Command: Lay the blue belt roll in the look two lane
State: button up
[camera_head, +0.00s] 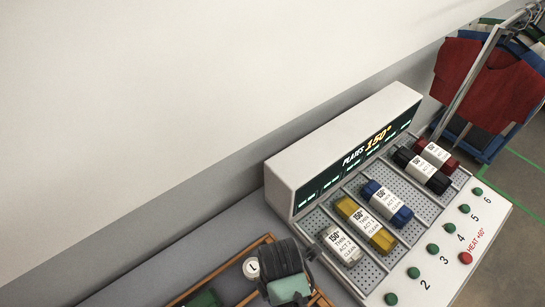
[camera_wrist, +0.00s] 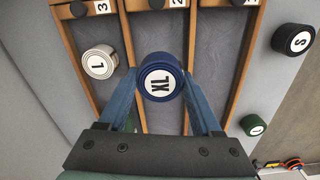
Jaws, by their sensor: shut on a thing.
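The blue belt roll (camera_wrist: 160,77), marked XL, is pinched between the two blue fingers of my gripper (camera_wrist: 161,92) in the wrist view. It shows over the middle lane (camera_wrist: 160,35) of a wooden-sided tray (camera_wrist: 73,45), below the label 2 (camera_wrist: 178,3). I cannot tell whether it touches the lane floor. In the head view my wrist hides the roll and fingers; the tray's edge (camera_head: 225,266) shows at the bottom.
A white roll (camera_wrist: 99,62) sits left of the held roll, close to the left finger. A black roll (camera_wrist: 293,39) marked S and a green roll (camera_wrist: 253,125) lie right of the tray. A heater with plates (camera_head: 345,150) and several coloured packs stands beside the tray.

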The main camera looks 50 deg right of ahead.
notch_tip(320, 180, down, 2)
jog(key=shift+s+f, duration=0.15)
jog(key=shift+f, duration=2.4)
jog(key=shift+f, duration=0.15)
jog(key=o, duration=1.1)
jog(key=shift+o, duration=0.2)
notch_tip(320, 180, up, 12)
jog(key=shift+r, duration=0.15)
